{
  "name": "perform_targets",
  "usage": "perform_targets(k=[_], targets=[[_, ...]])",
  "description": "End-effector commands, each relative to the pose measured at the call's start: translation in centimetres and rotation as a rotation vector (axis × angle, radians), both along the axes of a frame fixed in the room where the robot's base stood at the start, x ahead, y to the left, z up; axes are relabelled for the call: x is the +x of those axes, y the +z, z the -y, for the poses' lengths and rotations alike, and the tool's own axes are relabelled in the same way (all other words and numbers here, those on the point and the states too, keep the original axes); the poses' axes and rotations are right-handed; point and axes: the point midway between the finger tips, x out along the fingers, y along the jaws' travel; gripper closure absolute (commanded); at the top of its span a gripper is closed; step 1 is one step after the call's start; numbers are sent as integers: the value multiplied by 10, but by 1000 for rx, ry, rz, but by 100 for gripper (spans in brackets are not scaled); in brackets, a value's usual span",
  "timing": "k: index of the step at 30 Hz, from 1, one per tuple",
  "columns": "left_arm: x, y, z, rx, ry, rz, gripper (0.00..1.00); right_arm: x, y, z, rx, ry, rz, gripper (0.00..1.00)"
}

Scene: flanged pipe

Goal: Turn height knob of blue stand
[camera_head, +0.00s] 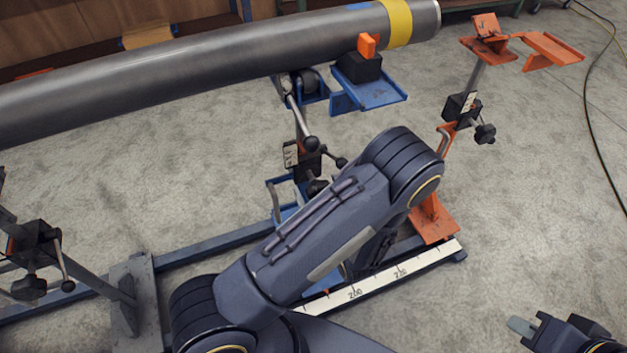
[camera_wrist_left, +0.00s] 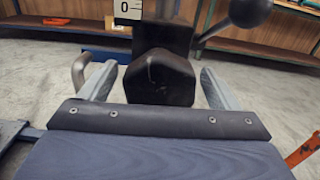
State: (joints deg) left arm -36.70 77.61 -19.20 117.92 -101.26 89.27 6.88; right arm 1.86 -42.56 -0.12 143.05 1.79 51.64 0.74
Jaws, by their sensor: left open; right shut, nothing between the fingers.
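The blue stand (camera_head: 285,195) stands on the rail below the pipe, with a black clamp block on its post. Its dark height knob (camera_head: 318,187) shows just above my left arm, which hides much of the stand's lower part. In the left wrist view the dark, many-sided height knob (camera_wrist_left: 158,85) is straight ahead. My left gripper (camera_wrist_left: 157,72) is open, with one finger on each side of the knob and visible gaps between. In the head view my arm hides the left gripper. My right gripper (camera_head: 522,328) is shut and empty at the lower right, away from the stands.
A long steel pipe (camera_head: 200,62) with a yellow band lies across the top. A ball-ended lever (camera_wrist_left: 250,14) is above right of the knob. An orange stand (camera_head: 432,222) is to the right, a grey stand (camera_head: 85,275) to the left.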

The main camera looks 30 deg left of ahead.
Motion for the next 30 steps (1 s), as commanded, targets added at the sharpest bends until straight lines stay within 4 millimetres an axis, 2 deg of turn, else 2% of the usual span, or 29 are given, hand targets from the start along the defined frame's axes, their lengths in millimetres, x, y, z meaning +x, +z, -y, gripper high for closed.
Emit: perform_targets(k=[6, 16, 26, 30], targets=[[16, 0, -19, -2, 2, 2, 16, 0, -1, 0, 0, 0, 0, 100], [19, 1, -22, -1, 0, 1, 16, 0, -1, 0, 0, 0, 0, 100], [19, 1, -21, -2, 0, 2, 59, 0, -1, 0, 0, 0, 0, 100], [19, 0, -21, -4, 0, 4, 61, 0, -2, 0, 0, 0, 0, 100]])
